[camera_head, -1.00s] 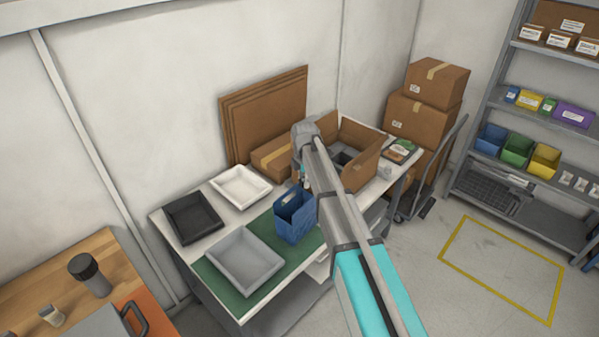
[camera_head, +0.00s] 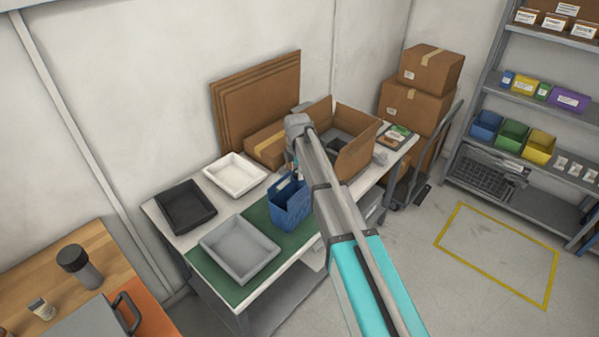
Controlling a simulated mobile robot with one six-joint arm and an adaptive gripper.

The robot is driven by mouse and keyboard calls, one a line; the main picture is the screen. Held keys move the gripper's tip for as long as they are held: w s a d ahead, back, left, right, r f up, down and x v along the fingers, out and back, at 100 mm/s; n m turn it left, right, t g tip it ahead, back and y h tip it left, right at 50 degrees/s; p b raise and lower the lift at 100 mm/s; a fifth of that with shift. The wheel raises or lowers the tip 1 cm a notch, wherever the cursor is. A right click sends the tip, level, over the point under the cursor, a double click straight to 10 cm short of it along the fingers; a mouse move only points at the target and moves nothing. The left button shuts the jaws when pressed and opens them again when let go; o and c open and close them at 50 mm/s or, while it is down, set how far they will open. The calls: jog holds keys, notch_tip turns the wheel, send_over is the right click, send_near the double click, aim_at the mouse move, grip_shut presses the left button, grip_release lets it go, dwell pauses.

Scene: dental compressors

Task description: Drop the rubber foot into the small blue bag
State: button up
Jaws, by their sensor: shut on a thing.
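The small blue bag (camera_head: 289,207) stands upright and open on the table, at the edge of the green mat (camera_head: 262,284). My arm reaches from the lower right, and its wrist is just above and behind the bag. My gripper (camera_head: 294,168) is mostly hidden by the wrist and points down near the bag's upper edge. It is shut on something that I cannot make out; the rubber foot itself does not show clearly. Whether the gripper is directly over the bag's opening cannot be told.
A grey tray (camera_head: 240,276), a black tray (camera_head: 186,229) and a white tray (camera_head: 235,171) lie left of the bag. An open cardboard box (camera_head: 357,155) stands behind my arm to the right. Flat cardboard sheets (camera_head: 256,100) lean on the wall.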

aim_at(298, 171)
jog(key=shift+f+b, duration=1.15)
jog(key=shift+f, duration=0.35)
jog(key=o, duration=1)
